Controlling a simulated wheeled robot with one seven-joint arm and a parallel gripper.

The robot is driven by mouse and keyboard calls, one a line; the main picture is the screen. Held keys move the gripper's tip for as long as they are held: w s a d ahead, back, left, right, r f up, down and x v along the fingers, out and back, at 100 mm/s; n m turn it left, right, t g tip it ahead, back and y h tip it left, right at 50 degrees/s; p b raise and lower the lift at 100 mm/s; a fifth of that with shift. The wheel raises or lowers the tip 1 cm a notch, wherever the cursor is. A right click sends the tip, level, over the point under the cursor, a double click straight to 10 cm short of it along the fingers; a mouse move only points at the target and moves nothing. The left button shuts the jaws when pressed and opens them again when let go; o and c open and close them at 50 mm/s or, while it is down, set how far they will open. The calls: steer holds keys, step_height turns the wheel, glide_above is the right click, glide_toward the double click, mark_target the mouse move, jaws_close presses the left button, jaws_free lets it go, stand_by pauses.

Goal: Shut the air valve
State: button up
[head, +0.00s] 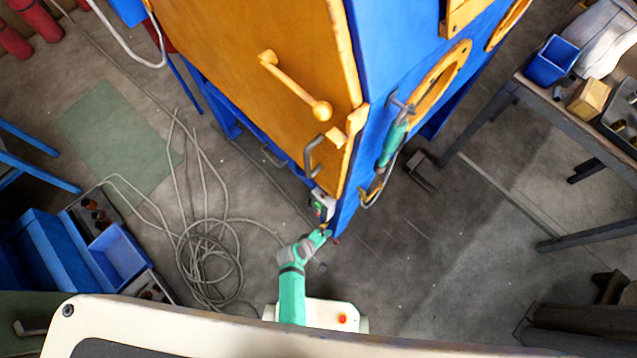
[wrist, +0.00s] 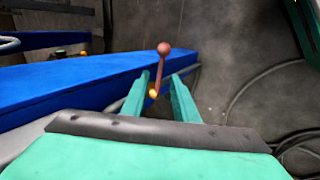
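The air valve shows in the wrist view as a thin lever with a red ball knob (wrist: 163,48) and a brass-coloured part at its lower end. It stands against the blue cabinet edge. My gripper (wrist: 160,82) is open, its two green fingers pointing at the lever, one on each side of it in the picture. Whether the lever is truly between the fingertips or just beyond them, I cannot tell. In the head view my gripper (head: 326,234) is at the lower corner of the blue and orange blast cabinet (head: 362,150). The valve is too small there to make out clearly.
A small control box (head: 322,205) sits on the cabinet just above my gripper. A loose grey hose (head: 205,255) coils on the floor to the left. A workbench (head: 545,100) stands at the right. Floor between bench and cabinet is mostly open.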

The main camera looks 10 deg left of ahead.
steer(key=v, duration=0.5)
steer(key=shift+s+a+r, duration=0.15)
steer(key=shift+s+r, duration=0.1)
steer(key=shift+r, duration=0.05)
steer(key=s+a+r+m+t+y, duration=0.35)
steer(key=s+r, duration=0.25)
steer(key=r, duration=0.5)
steer(key=s+d+r+m+t, duration=0.2)
steer(key=d+r+m+t, duration=0.1)
steer(key=r, duration=1.1)
steer(key=s+d+r+m+t, duration=0.1)
steer(key=d+r+m+t, duration=0.2)
steer(key=r, duration=1.2)
steer(key=shift+s+d+r+t+y, duration=0.15)
steer(key=shift+s+d+t+y, duration=0.15)
steer(key=shift+s+t+y, duration=0.1)
steer(key=shift+o, duration=0.5)
steer(key=shift+w, duration=0.1)
